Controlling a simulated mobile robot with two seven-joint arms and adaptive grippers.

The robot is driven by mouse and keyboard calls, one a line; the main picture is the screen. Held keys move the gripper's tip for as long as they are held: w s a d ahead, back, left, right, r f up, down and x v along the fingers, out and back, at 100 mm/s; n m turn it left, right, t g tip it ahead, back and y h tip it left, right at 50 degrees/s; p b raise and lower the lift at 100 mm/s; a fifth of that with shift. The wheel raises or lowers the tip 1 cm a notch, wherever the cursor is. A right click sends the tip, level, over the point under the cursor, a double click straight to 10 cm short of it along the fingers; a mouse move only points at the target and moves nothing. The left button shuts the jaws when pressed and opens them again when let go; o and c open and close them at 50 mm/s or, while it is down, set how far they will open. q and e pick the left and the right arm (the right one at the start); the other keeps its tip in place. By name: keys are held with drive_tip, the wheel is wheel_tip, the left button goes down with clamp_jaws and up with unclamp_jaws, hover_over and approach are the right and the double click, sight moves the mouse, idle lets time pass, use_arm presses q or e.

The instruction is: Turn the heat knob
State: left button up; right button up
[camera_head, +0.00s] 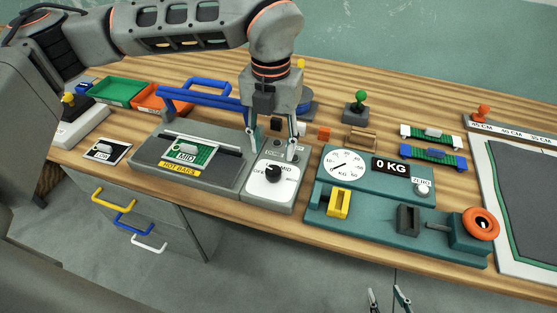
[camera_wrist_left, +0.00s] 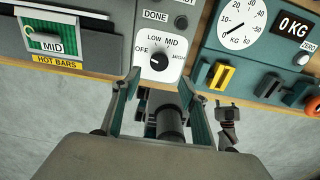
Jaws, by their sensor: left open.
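The heat knob (camera_head: 272,172) is a black knob on a white dial plate marked OFF, LOW, MID and HIGH, at the right end of the grey hot-bar unit (camera_head: 228,170). The knob shows clearly in the left wrist view (camera_wrist_left: 159,62); its exact setting is too small to read. My left gripper (camera_head: 272,152) is open and empty, just above the panel behind the knob in the head view. In the wrist view its fingertips (camera_wrist_left: 159,76) stand either side of the dial plate, apart from the knob. My right gripper (camera_head: 386,292) is open and empty at the bottom edge, below the bench.
A teal scale (camera_head: 375,185) with a yellow block (camera_head: 339,203) stands close to the right of the dial. A MID plate (camera_head: 187,152) sits on the unit's left part. Blue handles (camera_head: 207,88) and green and orange trays lie behind. Drawers are below the bench front.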

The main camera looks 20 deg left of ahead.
sight(273, 171)
use_arm(q)
drive_tip(key=shift+a+f+p, duration=0.1)
drive_tip(key=shift+f+p, duration=0.2)
drive_tip(key=shift+f, duration=3.55)
drive_tip(key=c, duration=1.1)
